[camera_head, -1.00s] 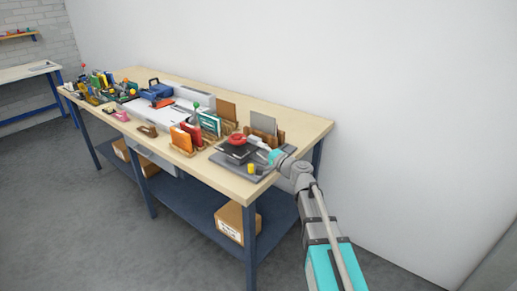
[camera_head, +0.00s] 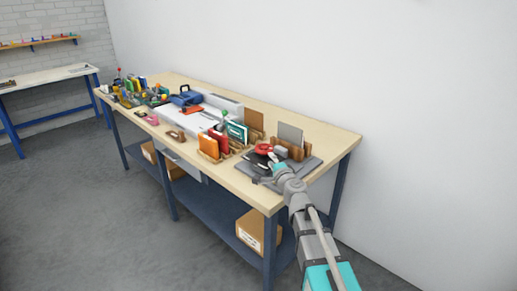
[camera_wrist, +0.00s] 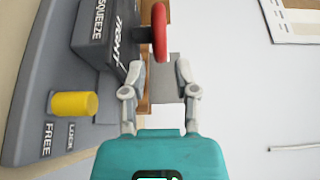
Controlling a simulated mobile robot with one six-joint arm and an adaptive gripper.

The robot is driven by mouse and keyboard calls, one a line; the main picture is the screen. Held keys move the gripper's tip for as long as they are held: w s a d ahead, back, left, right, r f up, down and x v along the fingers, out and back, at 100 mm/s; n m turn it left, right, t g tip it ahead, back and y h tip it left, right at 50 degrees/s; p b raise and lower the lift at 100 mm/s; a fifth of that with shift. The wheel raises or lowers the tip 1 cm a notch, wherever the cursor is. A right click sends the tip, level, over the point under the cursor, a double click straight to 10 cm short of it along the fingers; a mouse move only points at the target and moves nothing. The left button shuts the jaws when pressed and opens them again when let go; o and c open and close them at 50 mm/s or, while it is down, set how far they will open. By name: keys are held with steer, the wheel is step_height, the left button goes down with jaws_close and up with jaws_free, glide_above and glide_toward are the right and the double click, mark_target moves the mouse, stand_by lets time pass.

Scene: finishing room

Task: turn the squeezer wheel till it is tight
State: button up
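The squeezer's red wheel (camera_head: 264,149) stands above its dark block and grey base plate (camera_head: 247,172) near the right end of the bench. In the wrist view the red wheel (camera_wrist: 160,32) appears nearly edge-on at the top. The dark block (camera_wrist: 103,38) beside it reads SQUEEZE. A yellow knob (camera_wrist: 75,104) sits on the base by the words LOCK and FREE. My gripper (camera_wrist: 160,70) is open, its fingers apart and nothing held between them. The wheel's lower edge is just beyond the fingertips; whether they touch it I cannot tell. My gripper (camera_head: 273,160) also shows close beside the wheel.
A grey panel (camera_head: 290,135) in a wooden holder stands close behind the squeezer. Orange and red folders (camera_head: 208,146) stand to its left. The wall runs along the bench's back. A cardboard box (camera_head: 250,232) sits on the lower shelf.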

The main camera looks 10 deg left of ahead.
mark_target(258, 145)
steer(key=s+a+m+t+h, duration=0.1)
steer(key=s+a+m+h, duration=0.3)
steer(key=s+a+h, duration=0.1)
steer(key=shift+t+h, duration=0.3)
steer(key=shift+h, duration=0.5)
steer(key=shift+w, duration=0.15)
steer(key=w, duration=0.9)
steer(key=w+a, duration=0.1)
steer(key=w, duration=0.3)
steer(key=shift+w, duration=0.35)
jaws_close()
